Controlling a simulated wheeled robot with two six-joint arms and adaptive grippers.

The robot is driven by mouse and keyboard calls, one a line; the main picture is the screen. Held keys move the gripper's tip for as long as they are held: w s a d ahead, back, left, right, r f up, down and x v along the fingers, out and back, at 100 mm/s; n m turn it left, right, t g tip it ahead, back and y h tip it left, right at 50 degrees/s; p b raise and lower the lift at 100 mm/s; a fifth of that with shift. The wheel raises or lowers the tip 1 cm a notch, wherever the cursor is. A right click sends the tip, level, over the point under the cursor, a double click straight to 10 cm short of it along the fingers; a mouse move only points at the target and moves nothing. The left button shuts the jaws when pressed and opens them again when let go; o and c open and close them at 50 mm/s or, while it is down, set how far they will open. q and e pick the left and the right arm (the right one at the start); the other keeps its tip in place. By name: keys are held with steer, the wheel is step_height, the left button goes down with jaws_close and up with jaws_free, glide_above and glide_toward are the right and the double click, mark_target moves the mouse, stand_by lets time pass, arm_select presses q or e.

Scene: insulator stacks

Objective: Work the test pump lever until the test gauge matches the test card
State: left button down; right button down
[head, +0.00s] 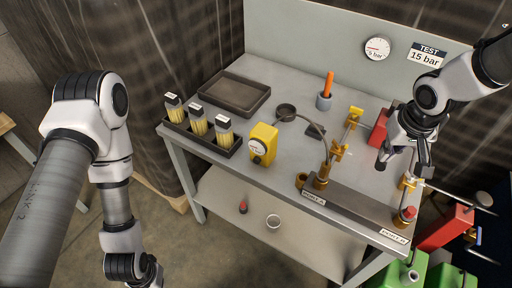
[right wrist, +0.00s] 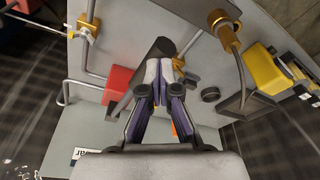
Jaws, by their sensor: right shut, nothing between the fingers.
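The test gauge (head: 377,47) is a white dial on the back panel. Its red needle points left, and the exact reading is too small to tell. The test card (head: 426,54) to its right reads "TEST 15 bar". The red pump body (head: 379,128) stands on the bench, partly behind my right gripper; it also shows in the right wrist view (right wrist: 119,83). A dark lever (right wrist: 149,65) runs beside it. My right gripper (head: 424,165) is shut and empty, its fingertips (right wrist: 163,65) over or beside the lever; contact is unclear. My left gripper is out of view, with only its arm showing.
A yellow gauge box (head: 263,144), an empty dark tray (head: 234,94) and a rack of yellow-filled containers (head: 199,128) stand on the left. Brass fittings and pipes (head: 322,172) stand near the pump. Green and red boxes are lower right.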

step_height(320, 180, up, 12)
steer(key=p, duration=1)
steer(key=shift+r, duration=0.25)
steer(key=shift+s+f, duration=0.1)
